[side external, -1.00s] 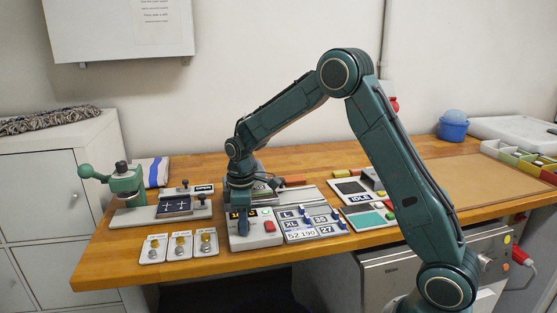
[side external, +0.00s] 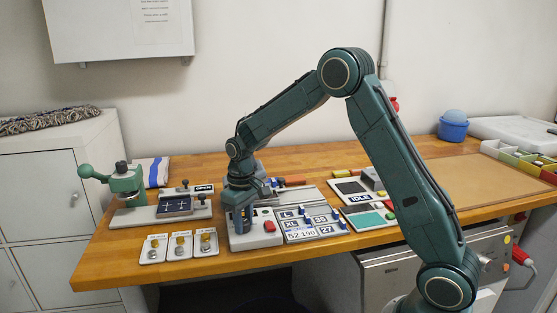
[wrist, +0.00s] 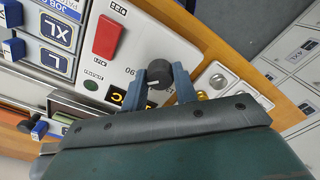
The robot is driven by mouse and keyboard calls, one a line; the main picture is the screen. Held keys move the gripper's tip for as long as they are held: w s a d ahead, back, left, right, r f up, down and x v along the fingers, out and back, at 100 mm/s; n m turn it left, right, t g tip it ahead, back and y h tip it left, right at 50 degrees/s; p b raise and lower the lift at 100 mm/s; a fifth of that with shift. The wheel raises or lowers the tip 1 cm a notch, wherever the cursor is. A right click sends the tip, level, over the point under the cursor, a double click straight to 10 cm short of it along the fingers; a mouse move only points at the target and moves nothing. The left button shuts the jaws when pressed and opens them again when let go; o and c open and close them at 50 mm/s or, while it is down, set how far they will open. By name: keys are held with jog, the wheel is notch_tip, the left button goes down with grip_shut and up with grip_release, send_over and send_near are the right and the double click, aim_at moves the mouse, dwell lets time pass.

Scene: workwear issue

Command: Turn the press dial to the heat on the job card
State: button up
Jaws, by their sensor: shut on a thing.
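The press dial (wrist: 158,74) is a round black knob with a pale mark, on a light grey control box (side external: 268,239). My gripper (wrist: 159,80) is shut on the dial, one blue finger on each side; it also shows in the side external view (side external: 240,222), pointing down over the box. A black display with yellow characters (wrist: 118,97) is partly hidden by a finger, so its reading cannot be told. The job card board (side external: 311,227) lies right of the box, with plates including "L", "XL" and "27" and a strip that seems to read "52 190".
A red button (wrist: 107,37) sits on the box near the dial. A green hand press (side external: 125,182) stands left on the bench. Several small cards with metal pieces (side external: 180,247) lie just left of the box.

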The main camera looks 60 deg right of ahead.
aim_at(244, 222)
dwell(0.3)
jog(key=o, duration=1)
jog(key=shift+r, duration=0.15)
notch_tip(244, 222, up, 14)
jog(key=shift+d+f, duration=0.1)
jog(key=shift+f, duration=0.1)
jog(key=shift+s+r, duration=0.1)
